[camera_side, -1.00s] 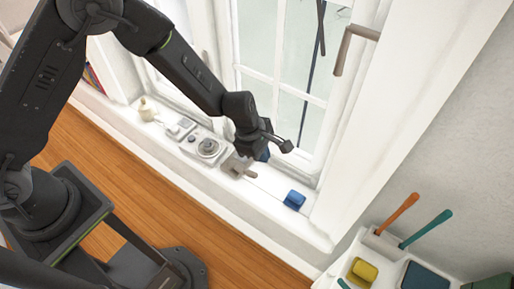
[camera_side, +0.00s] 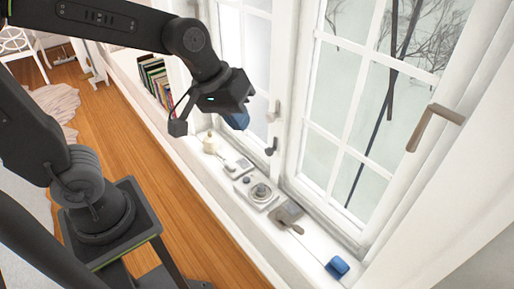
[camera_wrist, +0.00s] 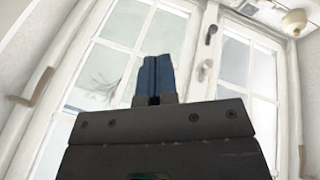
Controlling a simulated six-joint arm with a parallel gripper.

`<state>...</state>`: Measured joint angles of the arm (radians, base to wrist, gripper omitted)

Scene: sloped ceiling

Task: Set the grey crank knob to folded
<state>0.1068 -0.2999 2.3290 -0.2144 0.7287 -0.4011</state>
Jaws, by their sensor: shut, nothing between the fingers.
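The grey-brown crank (camera_side: 287,215) sits on the white windowsill in the side view, its short arm and knob (camera_side: 297,229) pointing toward the lower right of the picture. I cannot tell from this distance whether the knob is folded. The crank is not visible in the wrist view. My gripper (camera_side: 240,121) is up and to the left of it in the side view, in front of the window and clear of the sill. Its blue fingers also show in the wrist view (camera_wrist: 153,78), shut together and holding nothing.
A round dial on a pale plate (camera_side: 260,194), a cream bottle (camera_side: 210,144) and a blue block (camera_side: 337,267) share the sill. A dark window latch (camera_side: 271,147) and a grey-brown window handle (camera_side: 435,126) stick out from the frames. Books (camera_side: 157,82) stand farther left.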

